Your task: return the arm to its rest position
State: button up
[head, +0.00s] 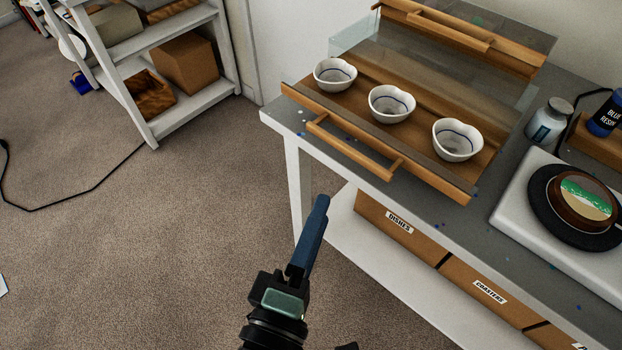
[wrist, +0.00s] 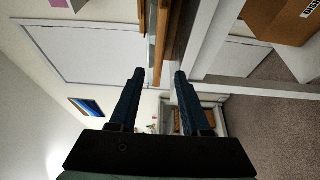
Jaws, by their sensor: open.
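My gripper (head: 311,238) is raised over the carpet in front of the table in the head view, with its blue fingers pointing up and away. In the wrist view my gripper (wrist: 157,88) shows its two blue fingers apart with nothing between them. It is open and empty, and apart from the table (head: 425,195). Only part of my arm shows at the bottom of the head view.
A wooden tray (head: 375,138) holds three white bowls on the table. A round coaster (head: 583,197) sits on a dark disc at right. Labelled boxes (head: 400,228) fill the shelf below. A white shelf unit (head: 225,50) stands back left. Carpet at left is mostly clear, with a cable.

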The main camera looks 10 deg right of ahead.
jog(key=w+a+r+m+t+y, duration=0.1)
jog(key=w+r+m+t, duration=0.3)
jog(key=r, duration=0.7)
jog(key=w+a+r+m+t+y, duration=0.15)
jog(key=w+r+m, duration=0.35)
jog(key=r, duration=0.6)
jog(key=s+a+r+m+t+y+p, duration=0.1)
jog(key=r+p, duration=0.4)
jog(key=r, duration=0.7)
jog(key=s+r+m+t+y+p, duration=0.1)
jog(key=s+r+t+y+p, duration=0.2)
jog(key=r, duration=0.9)
jog(key=s+a+r+m+t+y+p, duration=0.1)
jog(key=s+r+t+y+p, duration=0.1)
jog(key=r+p, duration=0.5)
notch_tip(320, 180, up, 5)
jog(key=shift+s+a+f, duration=0.1)
jog(key=shift+s+a, duration=0.15)
jog(key=shift+a, duration=0.1)
jog(key=shift+d, duration=0.15)
